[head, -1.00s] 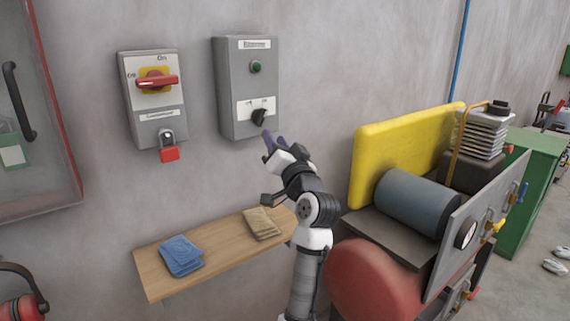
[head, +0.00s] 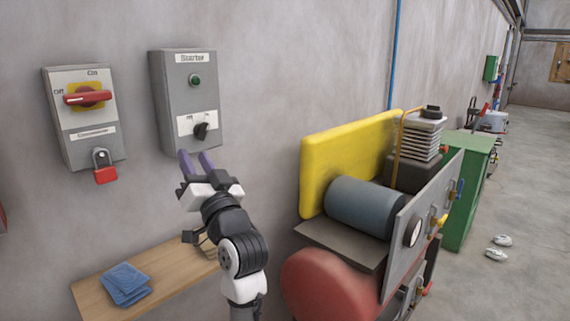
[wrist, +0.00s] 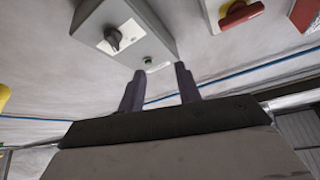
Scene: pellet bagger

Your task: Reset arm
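My gripper (head: 196,163) is in front of the wall in the head view, just below the grey Starter box (head: 186,104). Its two purple fingers are apart with nothing between them. In the wrist view my gripper (wrist: 160,84) also shows open, with the Starter box (wrist: 150,22) beyond the fingertips. The box has a green button (head: 195,80) and a black rotary switch (head: 201,130). The fingers appear clear of the switch.
Left of the Starter box is an isolator (head: 85,117) with a red handle and a red padlock (head: 104,168). A wooden shelf (head: 165,268) holds blue cloths (head: 125,284). On the right stand a machine with a red tank (head: 325,287), a yellow guard (head: 345,150) and a green cabinet (head: 470,185).

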